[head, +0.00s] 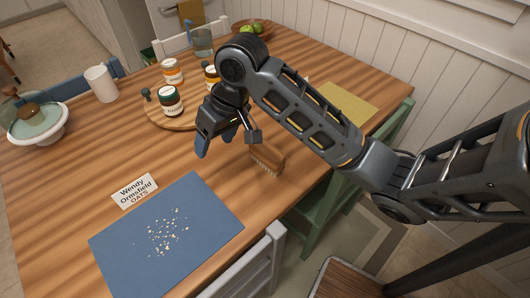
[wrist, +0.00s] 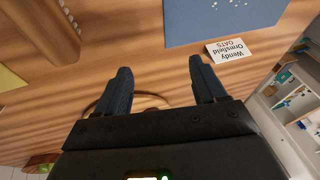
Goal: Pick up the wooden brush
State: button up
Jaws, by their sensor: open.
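The wooden brush (head: 267,158) lies on the wooden table, right of the blue placemat in the head view. It has a brown back and pale bristles, and part of it is hidden behind my gripper. In the wrist view the brush (wrist: 48,28) shows at the upper left, outside the space between the fingers. My gripper (head: 228,143) is open and empty above the table, just left of the brush in the head view. Its two dark fingers are spread apart in the wrist view (wrist: 160,68).
A blue placemat (head: 125,245) with crumbs and a name card (head: 135,191) lie in front. A round board (head: 152,116) with jars stands behind my gripper. A white bowl (head: 40,130) and a mug (head: 100,84) are left. A yellow mat (head: 345,105) lies right.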

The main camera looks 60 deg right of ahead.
aim_at(266, 146)
jog(key=s+d+g, duration=0.1)
jog(key=s+d, duration=0.1)
jog(key=s+d+f+g+h, duration=0.1)
jog(key=s+d, duration=0.1)
jog(key=d, duration=0.1)
jog(key=s+d+g, duration=0.1)
jog(key=s+d, duration=0.2)
jog(key=shift+d+f+h, duration=0.1)
jog(key=shift+f+h, duration=0.25)
jog(key=shift+h, duration=0.05)
jog(key=shift+s+d+f+g, duration=0.2)
jog(key=shift+f, duration=0.35)
jog(key=shift+s+d+f+g, duration=0.2)
jog(key=shift+f, duration=0.35)
jog(key=shift+w+d+f, duration=0.1)
jog(key=shift+f, duration=1.35)
jog(key=shift+w+d+f, duration=0.1)
jog(key=shift+f, duration=1.3)
jog(key=c, duration=1.1)
jog(key=shift+r, duration=0.1)
jog(key=shift+r, duration=0.5)
notch_tip(266, 146, up, 3)
jog(key=w+a+r+p, duration=0.2)
jog(key=w+a+r, duration=0.3)
jog(key=a, duration=0.5)
jog(key=shift+w+a+r, duration=0.15)
jog(key=shift+w+r, duration=0.1)
jog(key=shift+r, duration=0.65)
